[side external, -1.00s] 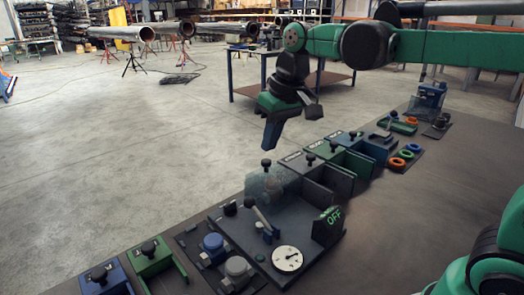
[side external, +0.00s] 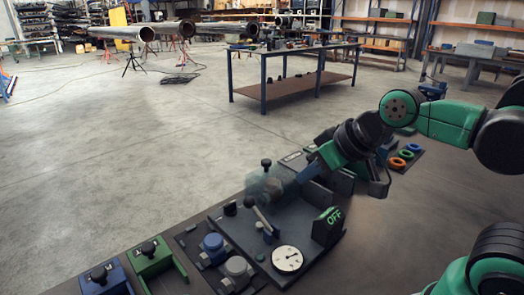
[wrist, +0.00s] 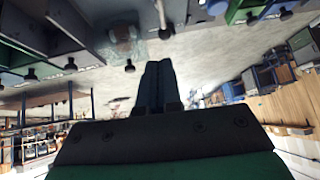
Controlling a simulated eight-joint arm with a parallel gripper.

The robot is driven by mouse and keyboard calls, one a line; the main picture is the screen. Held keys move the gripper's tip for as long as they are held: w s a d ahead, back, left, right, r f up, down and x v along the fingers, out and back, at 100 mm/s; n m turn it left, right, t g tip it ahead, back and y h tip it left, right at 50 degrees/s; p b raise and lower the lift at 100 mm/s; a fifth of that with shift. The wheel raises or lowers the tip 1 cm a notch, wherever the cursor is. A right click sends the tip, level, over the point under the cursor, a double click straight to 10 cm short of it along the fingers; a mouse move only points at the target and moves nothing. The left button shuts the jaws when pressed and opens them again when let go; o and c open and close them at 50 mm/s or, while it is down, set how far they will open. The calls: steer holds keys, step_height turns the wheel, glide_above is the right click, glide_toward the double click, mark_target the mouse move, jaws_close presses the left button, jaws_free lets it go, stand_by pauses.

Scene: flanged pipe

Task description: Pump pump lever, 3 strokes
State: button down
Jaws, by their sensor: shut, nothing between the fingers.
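The pump lever (side external: 262,219) is a short grey bar that stands tilted on a dark board (side external: 232,236) at the front middle of the side view. Its upper end leans to the left. A white round gauge (side external: 287,259) sits on the same board. My gripper (side external: 300,178) is shut and empty, above and to the right of the lever, and apart from it. Its blue fingers point down and left. In the wrist view the shut fingers (wrist: 158,66) show in the middle, and I cannot surely tell the lever there.
A translucent block (side external: 266,186) stands just behind the lever, close to my fingertips. An upright OFF plate (side external: 331,225) stands at the board's right. Blue and green fixtures with black knobs line the bench. Orange rings (side external: 397,163) lie farther back. The bench right of the board is clear.

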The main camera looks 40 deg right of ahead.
glide_toward(255, 202)
steer(key=shift+w+f, duration=0.25)
steer(key=shift+f, duration=0.55)
steer(key=shift+w+f, duration=0.25)
steer(key=shift+f, duration=0.5)
steer(key=shift+w+a+f, duration=0.15)
steer(key=shift+w+f, duration=0.45)
steer(key=shift+w, duration=0.2)
steer(key=shift+w+a+f, duration=0.15)
steer(key=shift+w+f, duration=0.4)
steer(key=shift+w, duration=0.3)
steer(key=shift+w, duration=0.1)
